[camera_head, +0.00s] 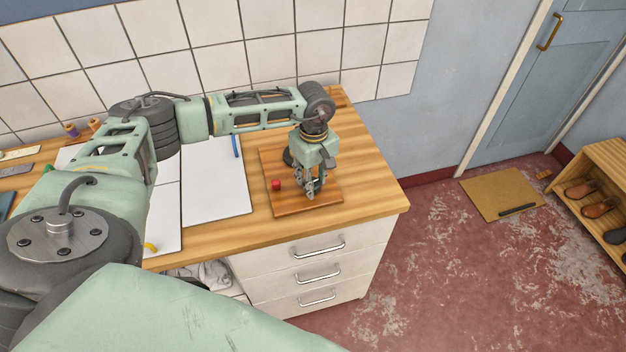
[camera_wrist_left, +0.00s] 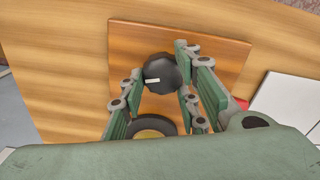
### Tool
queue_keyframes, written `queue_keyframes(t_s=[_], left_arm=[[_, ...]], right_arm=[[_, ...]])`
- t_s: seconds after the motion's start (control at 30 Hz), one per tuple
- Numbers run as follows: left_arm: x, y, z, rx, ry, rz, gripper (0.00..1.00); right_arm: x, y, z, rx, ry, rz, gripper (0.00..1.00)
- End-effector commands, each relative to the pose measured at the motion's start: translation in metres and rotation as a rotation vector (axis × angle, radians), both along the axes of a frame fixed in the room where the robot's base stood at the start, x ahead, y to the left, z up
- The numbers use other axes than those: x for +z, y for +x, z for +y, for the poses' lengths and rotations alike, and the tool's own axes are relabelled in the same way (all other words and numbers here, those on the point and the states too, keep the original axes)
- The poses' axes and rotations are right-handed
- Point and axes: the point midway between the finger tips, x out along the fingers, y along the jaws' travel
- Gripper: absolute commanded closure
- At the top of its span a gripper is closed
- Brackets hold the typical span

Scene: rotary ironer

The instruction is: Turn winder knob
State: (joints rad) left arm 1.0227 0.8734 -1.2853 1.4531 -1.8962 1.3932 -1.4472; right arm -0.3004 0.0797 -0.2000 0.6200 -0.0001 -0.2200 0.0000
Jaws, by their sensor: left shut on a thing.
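The black winder knob (camera_wrist_left: 160,76) has a short white mark on its face. It stands over a wooden base board (camera_head: 294,209), which also shows in the left wrist view (camera_wrist_left: 225,48). My left gripper (camera_head: 314,191) points down over this board on the counter. In the left wrist view its fingers (camera_wrist_left: 162,84) sit on either side of the knob, shut on it. In the head view the gripper hides the knob. A dark ring with a tan middle (camera_wrist_left: 153,124) lies close to the fingers, partly cut off by my wrist. My right gripper is not in view.
A small red part (camera_head: 277,184) is on the board, left of the gripper. White sheets (camera_head: 217,180) and a blue pen (camera_head: 236,146) lie to the left. A tiled wall (camera_head: 270,40) stands behind. The counter's right end (camera_head: 375,190) is clear.

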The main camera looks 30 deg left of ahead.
Motion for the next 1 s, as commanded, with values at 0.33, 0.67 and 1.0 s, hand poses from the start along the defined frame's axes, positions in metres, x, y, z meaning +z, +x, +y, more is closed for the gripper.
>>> queue_keyframes(t_s=[0.33, 0.67, 1.0], left_arm=[[0.000, 0.006, 0.000, 0.293, -0.007, -0.017, 0.96], [0.002, 0.007, 0.003, 0.608, -0.008, -0.020, 0.96], [0.003, 0.007, 0.007, 0.934, -0.010, -0.021, 0.96]], right_arm=[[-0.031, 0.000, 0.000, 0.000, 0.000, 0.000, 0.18], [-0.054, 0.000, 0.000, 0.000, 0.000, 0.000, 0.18], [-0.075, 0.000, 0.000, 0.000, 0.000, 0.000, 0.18]])
